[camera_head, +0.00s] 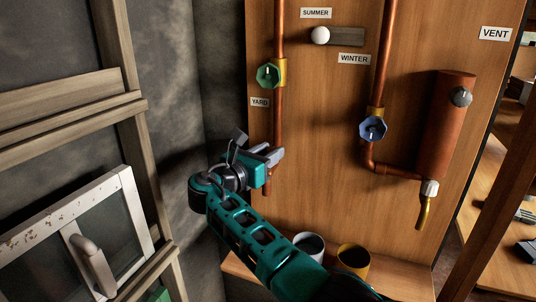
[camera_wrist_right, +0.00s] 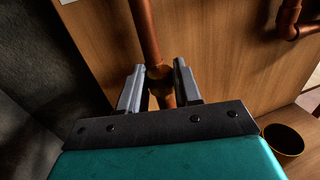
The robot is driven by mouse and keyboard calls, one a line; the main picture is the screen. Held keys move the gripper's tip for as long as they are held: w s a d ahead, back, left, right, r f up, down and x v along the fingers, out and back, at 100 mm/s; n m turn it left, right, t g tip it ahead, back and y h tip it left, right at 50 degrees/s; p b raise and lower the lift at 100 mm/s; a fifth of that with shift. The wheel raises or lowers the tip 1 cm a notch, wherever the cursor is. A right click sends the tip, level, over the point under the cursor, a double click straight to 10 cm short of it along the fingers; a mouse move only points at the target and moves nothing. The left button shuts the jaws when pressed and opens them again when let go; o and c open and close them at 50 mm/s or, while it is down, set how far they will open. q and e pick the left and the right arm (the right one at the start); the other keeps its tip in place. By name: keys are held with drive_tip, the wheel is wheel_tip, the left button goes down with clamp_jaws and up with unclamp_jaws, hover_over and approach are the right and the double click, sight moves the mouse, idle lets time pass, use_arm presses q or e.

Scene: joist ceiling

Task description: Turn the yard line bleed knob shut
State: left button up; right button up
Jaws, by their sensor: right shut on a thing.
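The yard line is a copper pipe (camera_head: 277,110) on the wooden board, beside the YARD label (camera_head: 259,102). A green handwheel (camera_head: 268,75) sits higher on it. My right gripper (camera_head: 273,157) is at the lower part of this pipe, shut on the bleed knob, which the fingers mostly hide. In the right wrist view my two grey fingers (camera_wrist_right: 158,88) stand either side of a copper fitting (camera_wrist_right: 160,73) at the pipe's lower end. I cannot make out how far the knob is turned. My left gripper is not in view.
A second copper pipe (camera_head: 382,60) with a blue handwheel (camera_head: 373,129) and a copper cylinder (camera_head: 446,125) are at right. A grey cup (camera_head: 309,244) and a yellow cup (camera_head: 353,260) stand below. A white-framed window (camera_head: 128,215) is at left.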

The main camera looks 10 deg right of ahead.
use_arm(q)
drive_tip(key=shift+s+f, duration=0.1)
use_arm(e)
drive_tip(key=o, duration=1)
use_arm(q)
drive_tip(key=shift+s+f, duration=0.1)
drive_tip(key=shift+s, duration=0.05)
use_arm(e)
drive_tip(key=shift+o, duration=0.2)
use_arm(q)
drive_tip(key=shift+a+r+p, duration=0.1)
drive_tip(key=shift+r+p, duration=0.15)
drive_tip(key=shift+p, duration=0.3)
use_arm(e)
drive_tip(key=v, duration=0.7)
drive_tip(key=shift+s, duration=0.2)
drive_tip(key=shift+a, duration=0.15)
